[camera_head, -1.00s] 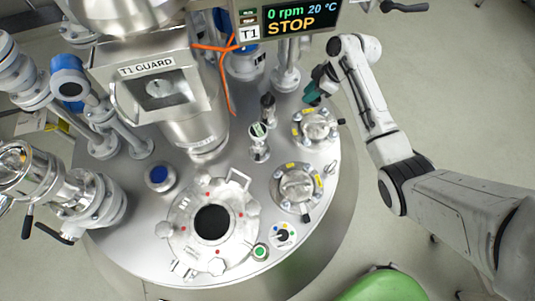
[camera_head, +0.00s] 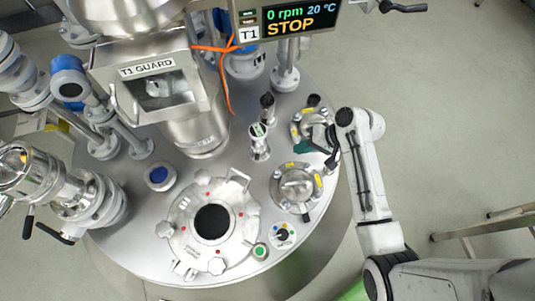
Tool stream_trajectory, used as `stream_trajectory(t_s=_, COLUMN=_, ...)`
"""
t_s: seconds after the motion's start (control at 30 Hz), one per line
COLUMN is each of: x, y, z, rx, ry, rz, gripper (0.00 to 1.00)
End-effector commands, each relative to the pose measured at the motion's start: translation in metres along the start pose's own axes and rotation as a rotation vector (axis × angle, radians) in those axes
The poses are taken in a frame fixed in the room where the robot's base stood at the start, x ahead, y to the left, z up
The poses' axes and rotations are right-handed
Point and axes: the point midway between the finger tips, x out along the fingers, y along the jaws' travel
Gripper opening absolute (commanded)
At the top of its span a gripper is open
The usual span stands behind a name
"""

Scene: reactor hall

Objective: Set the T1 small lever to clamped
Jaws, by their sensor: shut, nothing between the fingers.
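The T1 vessel lid (camera_head: 150,245) is a round steel plate with several fittings. Two small steel ports with yellow labels stand at its right side: an upper port (camera_head: 314,120) and a lower port (camera_head: 298,186). The lower port has a short black-tipped lever (camera_head: 305,216) at its front. I cannot tell from a label which lever is the T1 small one.
A steel manway (camera_head: 212,190) with a dark opening lies left of the lower port. A selector dial (camera_head: 283,235) and a green button (camera_head: 260,251) sit near the lid's front edge. A sight-glass post (camera_head: 259,142) stands left of the ports. The T1 display (camera_head: 287,20) hangs above and reads STOP.

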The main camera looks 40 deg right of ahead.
Motion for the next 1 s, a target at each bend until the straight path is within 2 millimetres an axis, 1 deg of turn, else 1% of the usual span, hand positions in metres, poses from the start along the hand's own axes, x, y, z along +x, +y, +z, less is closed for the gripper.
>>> stream_trajectory(t_s=0.23, x=0.000, y=0.000, z=0.000, rx=-0.001, ry=0.000, rz=0.000, gripper=0.00)
stream_trajectory(t_s=0.37, x=0.006, y=0.000, z=0.000, rx=-0.002, ry=-0.001, rz=0.000, gripper=0.00)
stream_trajectory(t_s=0.47, x=0.019, y=0.001, z=0.000, rx=-0.002, ry=-0.003, rz=0.000, gripper=0.00)
stream_trajectory(t_s=0.57, x=0.036, y=0.002, z=0.000, rx=-0.002, ry=-0.003, rz=0.001, gripper=0.00)
stream_trajectory(t_s=0.9, x=0.103, y=0.001, z=0.000, rx=-0.004, ry=-0.003, rz=0.001, gripper=0.00)
stream_trajectory(t_s=1.0, x=0.114, y=-0.010, z=0.000, rx=-0.006, ry=-0.002, rz=0.000, gripper=0.00)
